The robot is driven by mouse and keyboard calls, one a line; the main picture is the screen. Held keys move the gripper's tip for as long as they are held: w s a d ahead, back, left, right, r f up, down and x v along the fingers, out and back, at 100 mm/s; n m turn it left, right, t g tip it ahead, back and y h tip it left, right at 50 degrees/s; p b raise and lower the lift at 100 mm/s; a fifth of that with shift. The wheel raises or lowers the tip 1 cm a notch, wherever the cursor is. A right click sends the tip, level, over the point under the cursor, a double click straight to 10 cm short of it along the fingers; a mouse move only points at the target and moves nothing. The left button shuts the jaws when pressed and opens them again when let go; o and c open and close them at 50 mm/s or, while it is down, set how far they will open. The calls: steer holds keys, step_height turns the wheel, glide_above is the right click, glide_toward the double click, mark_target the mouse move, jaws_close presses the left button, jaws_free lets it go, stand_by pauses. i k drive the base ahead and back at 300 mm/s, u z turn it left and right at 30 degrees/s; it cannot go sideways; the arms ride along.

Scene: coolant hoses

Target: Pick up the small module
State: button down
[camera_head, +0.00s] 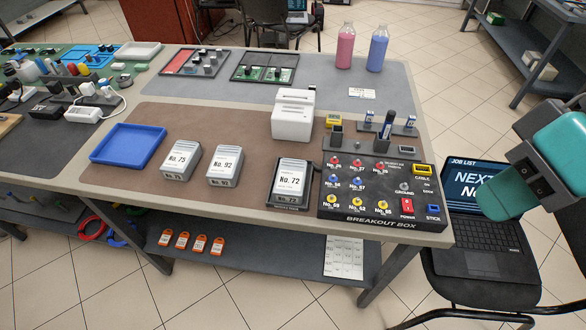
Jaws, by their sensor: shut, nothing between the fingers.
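Several grey-and-white modules with number labels are on the workbench. Module No. 75 (180,160) lies at the left, next to the blue tray. Module No. 92 (225,165) lies just right of it, apart from it. Module No. 72 (290,181) sits in a dark holder against the left side of the breakout box. Nos. 75 and 92 look close in size, and I cannot tell which is meant by the small module. My teal and dark grey arm shows at the right edge, away from the modules. I cannot make out my gripper's fingers.
The blue tray (128,145) looks empty. A white label printer (293,122) stands behind No. 72. The breakout box (378,198) fills the bench's right front. A laptop (487,250) rests on a chair near my arm. Orange tags (182,240) lie on the lower shelf.

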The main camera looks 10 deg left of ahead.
mark_target(289, 183)
steer(key=u, duration=1.8)
steer(key=i, duration=0.35)
steer(key=z, duration=1.05)
